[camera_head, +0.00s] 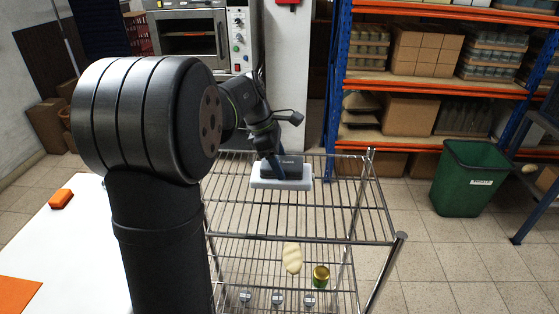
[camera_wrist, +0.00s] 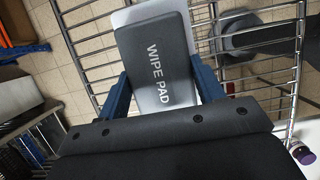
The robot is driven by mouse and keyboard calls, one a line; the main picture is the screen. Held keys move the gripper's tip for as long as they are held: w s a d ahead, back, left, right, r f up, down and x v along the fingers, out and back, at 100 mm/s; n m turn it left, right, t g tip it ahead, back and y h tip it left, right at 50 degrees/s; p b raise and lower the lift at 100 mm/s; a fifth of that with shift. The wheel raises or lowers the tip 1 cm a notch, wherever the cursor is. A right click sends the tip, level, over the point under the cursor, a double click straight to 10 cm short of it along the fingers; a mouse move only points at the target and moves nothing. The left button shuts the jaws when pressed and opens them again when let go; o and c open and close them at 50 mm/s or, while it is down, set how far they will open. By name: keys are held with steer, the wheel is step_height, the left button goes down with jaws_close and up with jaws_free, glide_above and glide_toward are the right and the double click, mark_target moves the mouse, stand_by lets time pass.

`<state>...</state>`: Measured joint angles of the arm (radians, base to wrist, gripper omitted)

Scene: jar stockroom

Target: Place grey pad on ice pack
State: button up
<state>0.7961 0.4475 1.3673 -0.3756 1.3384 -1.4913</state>
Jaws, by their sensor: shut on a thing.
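The grey pad (camera_wrist: 158,62), lettered "WIPE PAD", is between the blue fingers of my gripper (camera_wrist: 162,78) in the wrist view. My gripper is shut on it. In the head view the dark pad (camera_head: 287,169) lies over the white ice pack (camera_head: 281,184), on the top wire shelf of a metal rack. In the wrist view the pale ice pack (camera_wrist: 121,18) shows past the pad's edges, with the rest hidden under it. I cannot tell whether the pad touches the ice pack or is just above it. One finger partly covers the pad in the head view.
The wire rack (camera_head: 340,242) has free room around the ice pack. Its lower shelf holds a beige object (camera_head: 292,258), a can (camera_head: 321,276) and several small items. A green bin (camera_head: 470,178) stands right.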

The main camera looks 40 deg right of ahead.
mark_target(286, 162)
steer(key=o, duration=1)
steer(key=v, duration=1.2)
steer(key=shift+r, duration=0.15)
steer(key=x, duration=1.2)
steer(key=shift+f, duration=0.2)
steer(key=shift+r, duration=2)
